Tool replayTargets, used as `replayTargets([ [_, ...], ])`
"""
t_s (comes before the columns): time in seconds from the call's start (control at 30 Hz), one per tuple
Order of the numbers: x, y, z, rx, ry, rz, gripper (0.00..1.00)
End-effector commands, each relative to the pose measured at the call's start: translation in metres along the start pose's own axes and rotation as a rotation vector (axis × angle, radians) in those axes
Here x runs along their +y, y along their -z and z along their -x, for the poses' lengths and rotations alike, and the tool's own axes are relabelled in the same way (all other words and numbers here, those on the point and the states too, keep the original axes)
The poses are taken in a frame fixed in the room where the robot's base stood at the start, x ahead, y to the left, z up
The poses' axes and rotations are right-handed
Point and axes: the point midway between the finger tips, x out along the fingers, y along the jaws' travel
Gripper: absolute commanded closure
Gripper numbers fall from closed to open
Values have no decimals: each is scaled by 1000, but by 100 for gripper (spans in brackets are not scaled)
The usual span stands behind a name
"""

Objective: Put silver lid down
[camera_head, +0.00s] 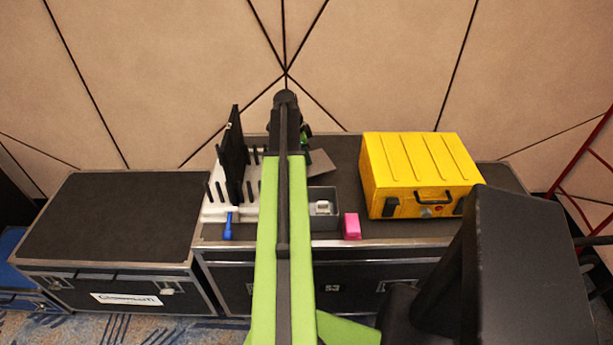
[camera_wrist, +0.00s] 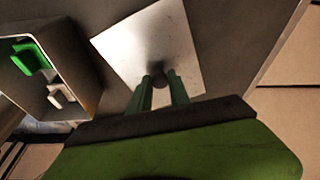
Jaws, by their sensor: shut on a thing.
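The silver lid (camera_wrist: 145,42) is a flat square plate with a small dark knob, seen in the wrist view. My gripper (camera_wrist: 160,84) is shut on the knob, one green finger on each side. In the head view the lid (camera_head: 320,163) shows as a grey plate just right of my arm, over the black case top (camera_head: 345,180). My arm hides its left part and most of the gripper. I cannot tell if the lid touches the case top. A grey open box (camera_head: 325,193) is nearer, with a white item inside; the wrist view also shows a green item in it.
A yellow case (camera_head: 420,172) stands to the right and a pink block (camera_head: 352,226) beside the box. A white rack (camera_head: 222,205) with black pegs and an upright black panel (camera_head: 233,155) stands left. A blue item (camera_head: 228,226) lies in front. Another black case (camera_head: 115,215) is farther left, its top clear.

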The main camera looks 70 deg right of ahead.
Motion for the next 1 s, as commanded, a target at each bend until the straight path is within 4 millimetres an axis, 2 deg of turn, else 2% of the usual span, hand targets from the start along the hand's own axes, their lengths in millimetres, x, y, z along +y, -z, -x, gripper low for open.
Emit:
replayTargets([
  [0.03,0,-5,-17,0,0,0,100],
  [0.23,0,-5,-18,0,0,1,100],
  [0.47,0,-15,-53,0,0,1,100],
  [0.7,0,-14,-49,0,0,1,100],
  [0.83,0,-16,-53,0,0,1,100],
  [0.87,0,-16,-53,0,0,1,76],
  [1.0,0,-15,-52,0,0,1,58],
])
